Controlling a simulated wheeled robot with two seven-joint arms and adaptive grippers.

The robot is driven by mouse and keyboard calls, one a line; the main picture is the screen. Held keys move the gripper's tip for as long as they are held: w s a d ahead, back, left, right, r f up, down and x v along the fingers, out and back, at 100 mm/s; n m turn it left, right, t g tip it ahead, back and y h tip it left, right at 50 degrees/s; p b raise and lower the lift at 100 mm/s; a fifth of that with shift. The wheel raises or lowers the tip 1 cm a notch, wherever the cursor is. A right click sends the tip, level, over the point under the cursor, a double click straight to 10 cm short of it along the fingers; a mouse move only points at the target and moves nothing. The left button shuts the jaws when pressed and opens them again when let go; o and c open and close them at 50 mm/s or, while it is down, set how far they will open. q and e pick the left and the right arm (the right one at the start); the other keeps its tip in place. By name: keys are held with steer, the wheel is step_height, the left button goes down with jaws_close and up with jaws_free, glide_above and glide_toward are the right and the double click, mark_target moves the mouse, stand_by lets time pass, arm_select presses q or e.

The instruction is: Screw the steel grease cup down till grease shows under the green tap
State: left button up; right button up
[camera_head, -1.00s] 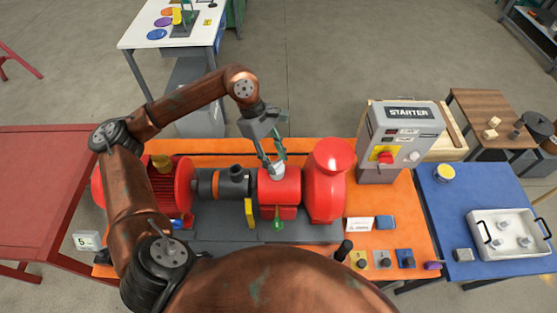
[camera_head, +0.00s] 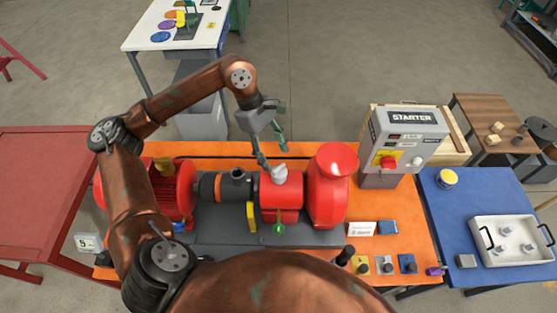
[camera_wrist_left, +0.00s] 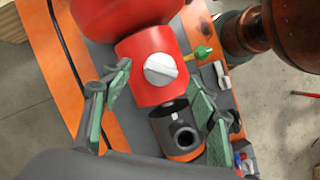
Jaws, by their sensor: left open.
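The steel grease cup (camera_head: 279,173) is a silvery ridged cap on top of the red bearing housing (camera_head: 281,196); it also shows in the left wrist view (camera_wrist_left: 161,70). The green tap (camera_head: 278,229) sticks out of the housing's near side and shows in the wrist view too (camera_wrist_left: 200,53). I cannot make out any grease under it. My left gripper (camera_head: 274,155) is open above the cup, with its green-padded fingers spread to either side and apart from it. My right gripper is not in view.
A red motor (camera_head: 180,196) and a dark pipe stub (camera_head: 237,174) stand left of the housing, the red pump casing (camera_head: 330,190) right. The grey starter box (camera_head: 402,140) stands farther right. A blue table (camera_head: 450,220) carries a white tray (camera_head: 485,255).

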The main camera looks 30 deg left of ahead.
arm_select(q)
steer(key=v, duration=0.8)
steer(key=shift+r, duration=0.35)
steer(key=shift+w+a, duration=0.1)
stand_by(0.4)
steer(key=n+p, duration=0.6)
steer(key=n, duration=2.9)
glide_toward(279, 167)
steer(key=shift+g, duration=0.3)
steer(key=shift+w+p+x, duration=0.1)
steer(key=shift+p+x, duration=0.25)
steer(key=shift+x, duration=1.75)
steer(key=shift+w+p+x, duration=0.15)
steer(key=shift+p+x, duration=0.15)
steer(key=shift+x, duration=1.85)
steer(key=shift+c, duration=0.7)
